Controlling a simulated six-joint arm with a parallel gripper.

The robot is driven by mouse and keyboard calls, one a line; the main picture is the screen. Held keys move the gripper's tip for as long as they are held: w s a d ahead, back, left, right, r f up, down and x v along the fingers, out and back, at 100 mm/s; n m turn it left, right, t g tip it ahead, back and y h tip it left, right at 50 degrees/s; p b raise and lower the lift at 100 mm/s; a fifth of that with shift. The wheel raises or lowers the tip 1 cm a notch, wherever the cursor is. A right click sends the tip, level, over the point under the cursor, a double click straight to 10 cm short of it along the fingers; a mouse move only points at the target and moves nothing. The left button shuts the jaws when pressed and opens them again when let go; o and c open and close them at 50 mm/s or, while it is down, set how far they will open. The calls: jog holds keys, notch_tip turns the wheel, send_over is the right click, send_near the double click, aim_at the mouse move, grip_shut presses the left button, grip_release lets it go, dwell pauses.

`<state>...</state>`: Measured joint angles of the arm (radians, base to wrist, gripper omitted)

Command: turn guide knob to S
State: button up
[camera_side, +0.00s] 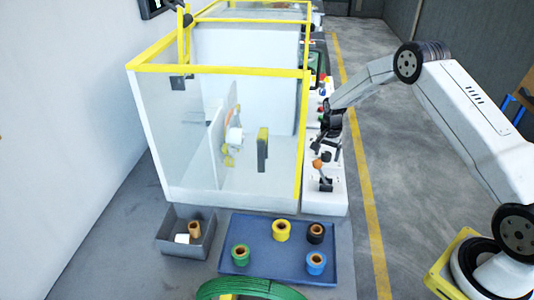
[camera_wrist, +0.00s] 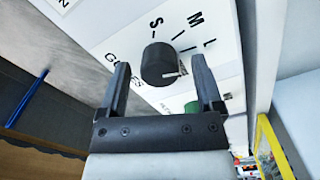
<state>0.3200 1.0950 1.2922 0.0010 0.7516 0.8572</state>
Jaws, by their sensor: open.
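The guide knob (camera_wrist: 158,62) is black and round, on a white panel in the wrist view. The letters S (camera_wrist: 155,22), M and L with tick marks are printed around one side of it. A white pointer mark (camera_wrist: 175,74) on the knob lies toward the picture's right, away from the S. My gripper (camera_wrist: 160,66) is open, with one finger on each side of the knob; I cannot tell whether they touch it. In the side view, my gripper (camera_side: 322,143) is low over the white control panel (camera_side: 325,203), and the guide knob cannot be picked out clearly.
A yellow-framed clear enclosure (camera_side: 220,69) stands left of the panel. An orange knob (camera_side: 317,164) and a black lever (camera_side: 326,184) are near my gripper. A blue tray (camera_side: 275,262) with several tape rolls and a grey bin (camera_side: 165,240) lie in front.

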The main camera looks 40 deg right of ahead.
grip_shut()
dwell(0.3)
jog(key=shift+n, duration=0.3)
jog(key=n, duration=1.2)
jog(key=shift+n, duration=0.3)
jog(key=n, duration=0.4)
jog(key=shift+n, duration=0.3)
